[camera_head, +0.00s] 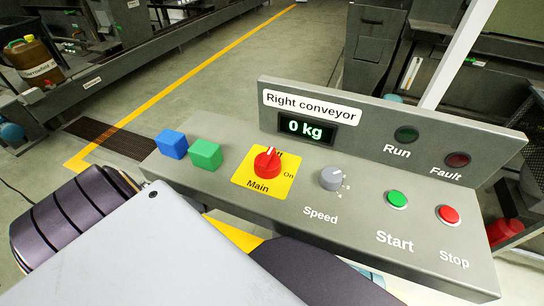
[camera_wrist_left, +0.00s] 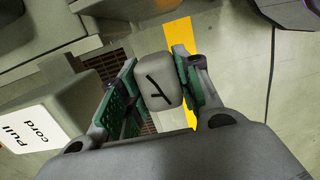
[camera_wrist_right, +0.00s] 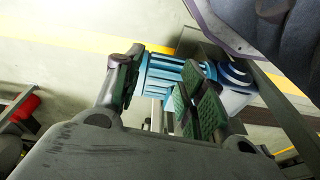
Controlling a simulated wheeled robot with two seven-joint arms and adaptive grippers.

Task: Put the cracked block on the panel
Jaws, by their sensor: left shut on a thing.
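My left gripper (camera_wrist_left: 158,85) is shut on a pale grey block (camera_wrist_left: 160,93) with a black, crack-like branching line on its face. Both show only in the left wrist view, with the block between the green finger pads and the floor beyond. The panel (camera_head: 225,205) is a grey sloped console in the head view, labelled "Right conveyor". A blue block (camera_head: 171,144) and a green block (camera_head: 205,155) sit side by side at its left end. My right gripper (camera_wrist_right: 165,92) is open, with no held object visible between its pads. Neither gripper shows in the head view.
The panel carries a red Main knob (camera_head: 267,162), a grey Speed knob (camera_head: 331,178), a green Start button (camera_head: 397,199) and a red Stop button (camera_head: 447,214). A "Pull cord" box (camera_wrist_left: 50,115) is beside my left gripper. A blue motor (camera_wrist_right: 175,72) lies beyond my right gripper.

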